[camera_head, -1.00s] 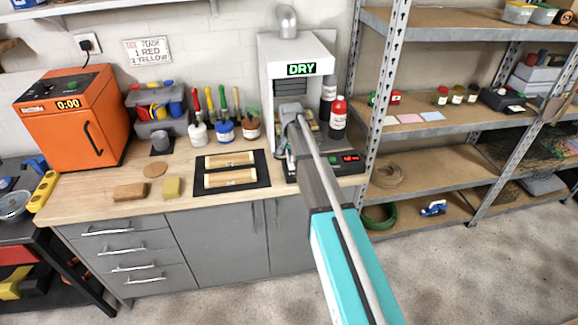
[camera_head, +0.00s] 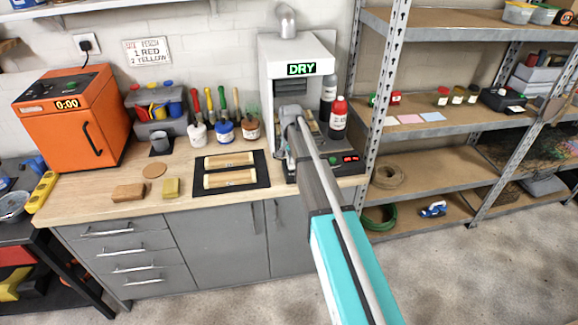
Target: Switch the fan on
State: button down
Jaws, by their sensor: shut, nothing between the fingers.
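A white drying hood (camera_head: 271,58) with a round duct on top stands at the back of the wooden bench. Its green display reads DRY, and dark slats show inside. No separate fan is plain to see. A dark control panel (camera_head: 337,163) sits at the hood's front right base, with a green button (camera_head: 333,160) and a small red readout (camera_head: 350,159). My gripper (camera_head: 291,112) is shut and empty at the hood's front opening, above the dark base. My arm hides its fingertips and part of the base, so I cannot tell whether it touches anything.
Red-topped and dark bottles (camera_head: 338,118) stand close to the right of my gripper. A black tray (camera_head: 262,170) with two wooden pieces lies left of my arm. Brush pots (camera_head: 224,128) and an orange oven (camera_head: 66,118) stand farther left. Metal shelving (camera_head: 385,90) rises at right.

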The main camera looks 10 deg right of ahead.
jog(key=shift+r+p, duration=3.4)
jog(key=shift+r, duration=0.1)
jog(key=shift+s, duration=0.15)
jog(key=s+n, duration=0.6)
jog(key=s, duration=2.3)
jog(key=shift+a, duration=0.3)
jog(key=shift+w, duration=0.1)
